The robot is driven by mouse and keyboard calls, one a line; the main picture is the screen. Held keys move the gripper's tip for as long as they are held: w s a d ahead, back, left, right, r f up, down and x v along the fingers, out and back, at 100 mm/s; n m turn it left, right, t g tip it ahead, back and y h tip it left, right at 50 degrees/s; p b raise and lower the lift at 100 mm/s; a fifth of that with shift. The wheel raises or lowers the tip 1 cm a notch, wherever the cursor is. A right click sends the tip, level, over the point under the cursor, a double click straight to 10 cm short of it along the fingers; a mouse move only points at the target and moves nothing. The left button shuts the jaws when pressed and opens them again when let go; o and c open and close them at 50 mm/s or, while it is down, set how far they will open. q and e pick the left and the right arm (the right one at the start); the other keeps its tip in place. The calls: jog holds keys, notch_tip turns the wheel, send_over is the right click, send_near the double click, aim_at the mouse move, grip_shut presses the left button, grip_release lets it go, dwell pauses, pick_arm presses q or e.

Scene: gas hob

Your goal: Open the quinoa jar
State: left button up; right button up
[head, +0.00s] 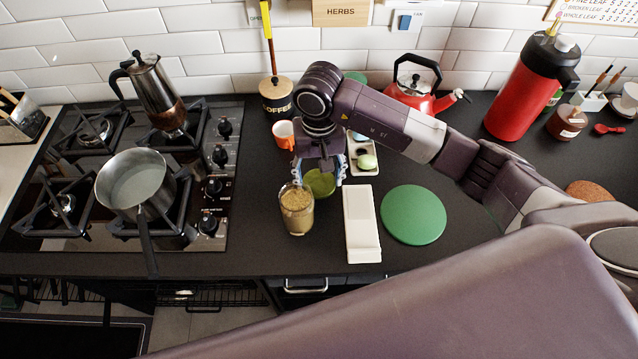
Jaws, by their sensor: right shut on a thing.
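The quinoa jar (297,212) is a clear glass jar of tan grains. It stands upright on the dark counter, right of the hob, and its top looks uncovered. My right gripper (320,180) points down just behind and to the right of the jar. It is shut on a round green lid (320,184), with a fingertip on each side of it. The lid is beside the jar's mouth, not on it; its exact height above the counter is hard to tell. My left gripper is out of view.
A white rectangular rest (362,225) and a green round mat (413,215) lie to the right. An orange cup (284,134) and the coffee canister (277,97) stand behind. A saucepan (135,180) sits on the hob, handle toward the front. Counter before the jar is clear.

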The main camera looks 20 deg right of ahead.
aim_at(318, 182)
notch_tip(318, 182, down, 4)
jog(key=shift+f+p, duration=0.1)
jog(key=shift+p, duration=0.3)
jog(key=shift+f, duration=0.15)
jog(key=shift+f, duration=0.2)
jog(key=o, duration=1)
jog(key=shift+r, duration=0.15)
